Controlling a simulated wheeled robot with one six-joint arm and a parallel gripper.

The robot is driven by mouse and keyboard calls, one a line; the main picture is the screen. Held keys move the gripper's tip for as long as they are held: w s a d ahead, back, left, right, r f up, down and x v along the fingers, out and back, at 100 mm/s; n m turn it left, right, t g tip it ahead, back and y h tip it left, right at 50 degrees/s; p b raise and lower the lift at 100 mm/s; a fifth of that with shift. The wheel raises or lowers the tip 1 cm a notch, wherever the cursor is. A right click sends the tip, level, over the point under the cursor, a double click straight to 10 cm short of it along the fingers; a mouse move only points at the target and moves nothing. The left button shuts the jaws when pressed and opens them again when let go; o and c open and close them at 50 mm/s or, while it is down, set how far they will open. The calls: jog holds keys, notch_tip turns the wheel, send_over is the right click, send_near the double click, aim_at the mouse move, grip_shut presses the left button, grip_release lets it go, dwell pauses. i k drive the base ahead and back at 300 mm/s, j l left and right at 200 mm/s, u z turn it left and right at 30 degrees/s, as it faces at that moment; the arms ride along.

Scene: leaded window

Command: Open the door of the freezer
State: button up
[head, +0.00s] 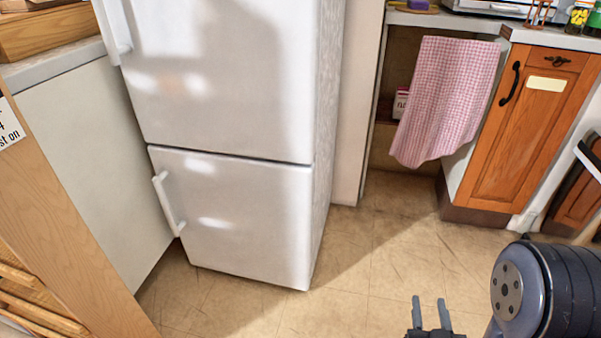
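A white two-door fridge-freezer stands at the centre left in the head view. Its lower door, the freezer door (245,215), is shut flush under the upper door (225,80). The freezer door has a white bar handle (168,204) along its left edge. My gripper (430,308) is at the bottom edge, to the right of the freezer and well apart from it. Its two fingers point up in the picture with a gap between them, and nothing is between them. The lower part of my gripper is cut off by the frame.
A white side panel (100,150) stands close left of the freezer handle. A wooden panel (60,220) fills the lower left. A pink checked cloth (447,100) hangs near a wooden cabinet (527,120) at right. The tiled floor (375,255) before the freezer is clear.

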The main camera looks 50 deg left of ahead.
aim_at(252, 218)
jog(key=j+u, duration=0.4)
jog(key=j, duration=0.15)
jog(key=j+u, duration=0.35)
jog(key=j, duration=0.2)
jog(key=j+u, duration=0.4)
jog(key=j, duration=0.15)
jog(key=i+j, duration=0.1)
jog(key=j, duration=0.45)
jog(key=i, duration=0.05)
